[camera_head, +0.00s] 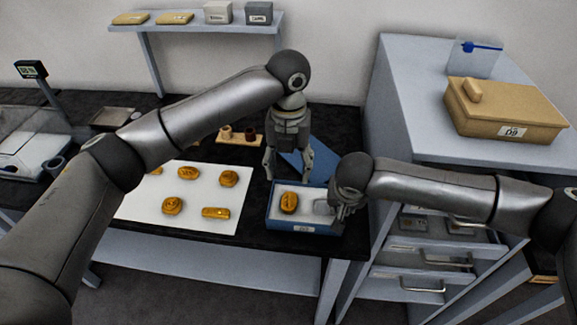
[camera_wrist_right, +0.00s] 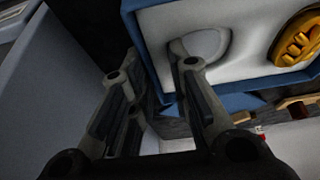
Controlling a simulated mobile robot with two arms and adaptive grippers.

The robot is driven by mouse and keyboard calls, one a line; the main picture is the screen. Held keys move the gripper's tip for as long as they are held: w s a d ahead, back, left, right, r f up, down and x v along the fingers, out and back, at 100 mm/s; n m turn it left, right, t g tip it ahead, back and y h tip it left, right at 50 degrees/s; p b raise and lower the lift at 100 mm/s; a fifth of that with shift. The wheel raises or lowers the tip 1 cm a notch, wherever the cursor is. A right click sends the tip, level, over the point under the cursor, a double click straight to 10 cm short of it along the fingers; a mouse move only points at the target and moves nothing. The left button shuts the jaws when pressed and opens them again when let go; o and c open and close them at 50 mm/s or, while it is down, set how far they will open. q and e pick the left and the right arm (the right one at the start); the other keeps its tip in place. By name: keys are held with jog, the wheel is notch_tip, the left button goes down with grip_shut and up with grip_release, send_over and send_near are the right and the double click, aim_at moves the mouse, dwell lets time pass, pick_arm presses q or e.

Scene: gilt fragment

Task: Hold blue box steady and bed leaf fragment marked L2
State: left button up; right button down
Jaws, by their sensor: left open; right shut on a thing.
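The blue box (camera_head: 285,222) stands near the front right edge of the black table, open, with a pale lining. A gold fragment (camera_head: 289,202) lies in its left part, also partly in the right wrist view (camera_wrist_right: 299,40). An empty rounded recess (camera_head: 322,207) is beside it. My right gripper (camera_head: 338,203) is shut on the box's right wall; its fingers also show in the right wrist view (camera_wrist_right: 155,75). My left gripper (camera_head: 287,176) is open and empty, fingers down, just behind and above the box. No mark L2 is readable on any fragment.
Several gold fragments lie on a white sheet (camera_head: 140,208) left of the box. A blue panel (camera_head: 320,160) lies behind the box. A wooden stand (camera_head: 240,138) is farther back. A drawer cabinet (camera_head: 400,150) with a tan box (camera_head: 505,112) on top rises at the right.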

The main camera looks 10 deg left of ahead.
jog(key=c, duration=1.3)
grip_release()
